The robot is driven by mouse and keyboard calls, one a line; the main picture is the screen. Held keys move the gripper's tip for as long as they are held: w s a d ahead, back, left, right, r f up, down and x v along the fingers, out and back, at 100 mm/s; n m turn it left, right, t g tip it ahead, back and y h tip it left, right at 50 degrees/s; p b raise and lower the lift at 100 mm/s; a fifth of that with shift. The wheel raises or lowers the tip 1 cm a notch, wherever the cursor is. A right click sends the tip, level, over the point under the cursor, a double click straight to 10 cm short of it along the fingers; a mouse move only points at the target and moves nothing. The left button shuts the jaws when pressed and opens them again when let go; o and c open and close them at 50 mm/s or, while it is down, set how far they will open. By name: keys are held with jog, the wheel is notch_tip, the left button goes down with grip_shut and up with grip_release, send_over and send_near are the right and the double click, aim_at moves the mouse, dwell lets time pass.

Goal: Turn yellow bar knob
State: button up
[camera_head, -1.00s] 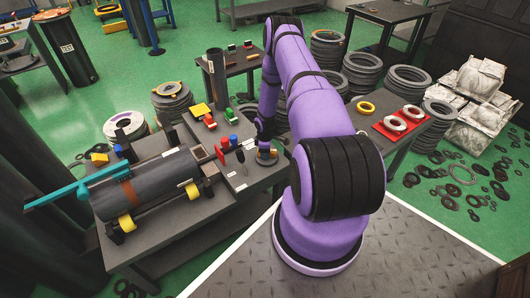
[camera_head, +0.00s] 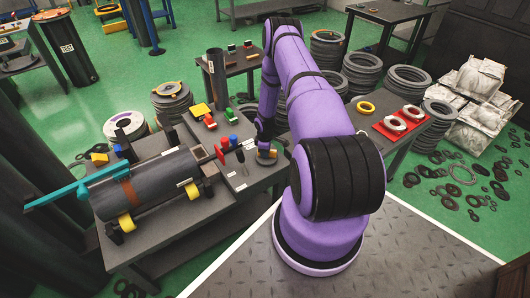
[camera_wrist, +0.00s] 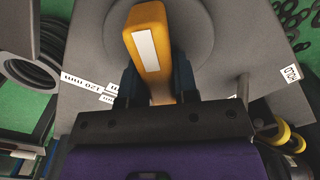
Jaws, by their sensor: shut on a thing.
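The yellow bar knob (camera_wrist: 148,40) fills the top middle of the wrist view. It is an orange-yellow block with a white strip along its top, over a round grey disc (camera_wrist: 195,30). My gripper (camera_wrist: 156,82) is shut on the knob, with one dark finger on each side of its near end. The bar stands slightly tilted in the wrist view, its far end leaning left. In the head view my gripper (camera_head: 265,143) points down at the small disc near the right edge of the grey table; the knob is mostly hidden there.
The grey table (camera_head: 245,180) also carries a dark cylinder (camera_head: 155,183) on yellow rollers, a teal bar (camera_head: 70,187), and several red, green and blue pieces left of my gripper. An upright dark tube (camera_head: 217,75) stands behind. Ring stacks and another table lie to the right.

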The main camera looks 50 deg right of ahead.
jog(key=m, duration=0.5)
jog(key=shift+d+m, duration=0.2)
jog(key=shift+m, duration=0.2)
jog(key=m, duration=0.6)
jog(key=shift+d, duration=0.2)
jog(key=m, duration=0.6)
jog(key=shift+s+d+m, duration=0.15)
jog(key=shift+d+m, duration=0.05)
jog(key=shift+m, duration=0.2)
jog(key=m, duration=0.6)
jog(key=shift+s, duration=0.2)
jog(key=o, duration=0.9)
notch_tip(320, 180, up, 11)
jog(key=shift+f, duration=0.1)
